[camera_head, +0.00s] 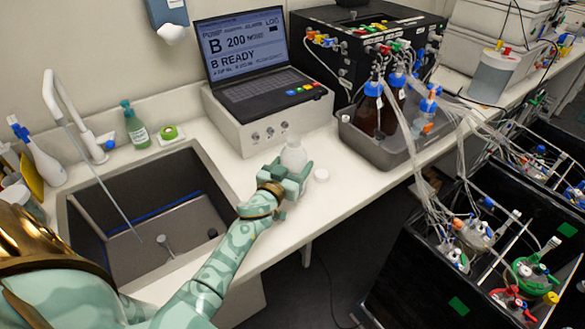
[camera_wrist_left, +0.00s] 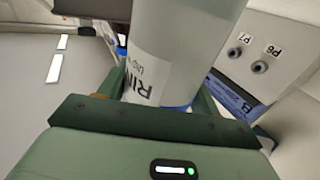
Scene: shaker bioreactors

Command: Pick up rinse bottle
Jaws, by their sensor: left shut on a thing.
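The rinse bottle (camera_head: 293,154) is a pale, translucent bottle standing upright near the front edge of the counter, in front of the laptop unit. In the left wrist view the bottle (camera_wrist_left: 180,45) fills the space between the jaws, and part of its label with "RIN" shows. My left gripper (camera_head: 298,172) reaches in from the left and is shut on the bottle's lower part. It also shows in the left wrist view (camera_wrist_left: 160,110). The bottle's base is hidden by the gripper, so I cannot tell if it touches the counter. My right gripper is not in view.
The pump unit with a laptop (camera_head: 262,117) stands close behind. A grey tray (camera_head: 372,150) with brown bottles is to the right, and a sink (camera_head: 150,205) with a tall faucet is to the left.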

